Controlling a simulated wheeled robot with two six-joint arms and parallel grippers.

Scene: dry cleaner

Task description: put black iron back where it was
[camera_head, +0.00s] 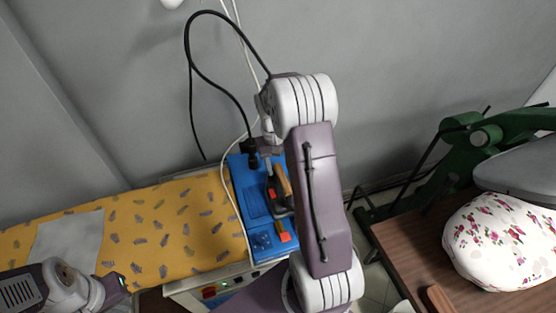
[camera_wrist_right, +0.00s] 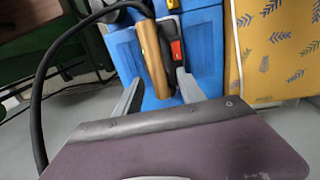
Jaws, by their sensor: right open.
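The black iron (camera_head: 274,192) is on the blue ironing station, partly hidden by my right arm in the head view. Its wooden handle (camera_head: 283,180) also shows in the right wrist view (camera_wrist_right: 152,60), beside a black part with a red switch (camera_wrist_right: 176,50). My right gripper (camera_wrist_right: 160,82) is open, with its fingers apart on either side of the handle's lower end; I cannot tell whether they touch it. The blue station (camera_head: 250,200) has a tray-like panel and red parts. My left gripper (camera_head: 118,284) is at the lower left, away from the iron; its jaw opening is unclear.
A yellow patterned ironing board (camera_head: 160,225) with a grey cloth (camera_head: 68,243) lies left of the station. A black hose (camera_head: 187,60) loops above, near the grey wall. At right are a brown table (camera_head: 410,250), a floral cushion (camera_head: 500,240) and green machinery (camera_head: 465,145).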

